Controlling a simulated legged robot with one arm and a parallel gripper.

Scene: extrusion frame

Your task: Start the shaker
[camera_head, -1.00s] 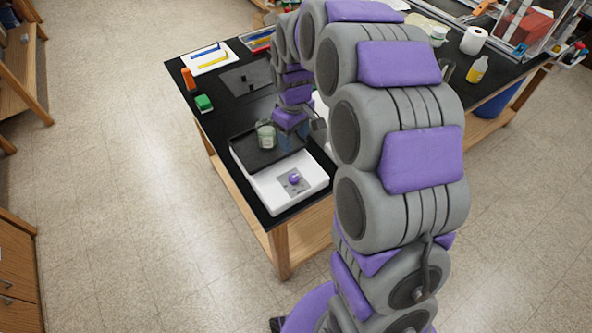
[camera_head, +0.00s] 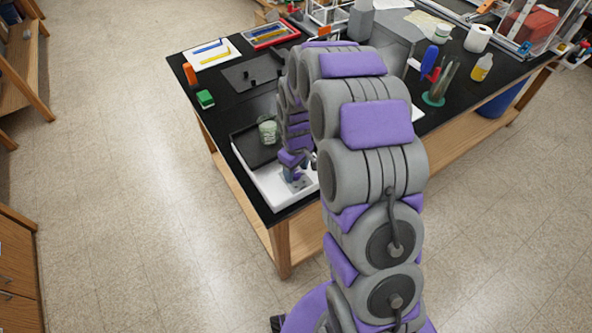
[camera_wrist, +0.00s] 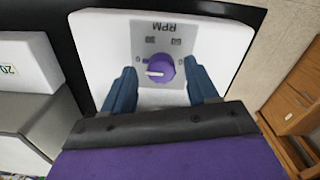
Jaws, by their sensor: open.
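The shaker is a white box with a black top platform. Its white front (camera_head: 268,184) shows in the head view near the table's front corner, and its white body (camera_wrist: 98,32) fills much of the wrist view. A purple round knob (camera_wrist: 160,72) with a white pointer line sits on a grey panel marked RPM. My gripper (camera_wrist: 162,82) is open, its two blue fingers on either side of the knob. I cannot tell if they touch it. In the head view my gripper (camera_head: 293,176) is over the panel and hides the knob. A glass beaker (camera_head: 268,130) stands on the black platform (camera_head: 252,150).
The black table (camera_head: 225,118) also holds a green block (camera_head: 205,98), an orange object (camera_head: 190,74) and a white sheet with coloured tools (camera_head: 212,54). A yellow bottle (camera_head: 481,67) stands at the right. The floor at the left is clear.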

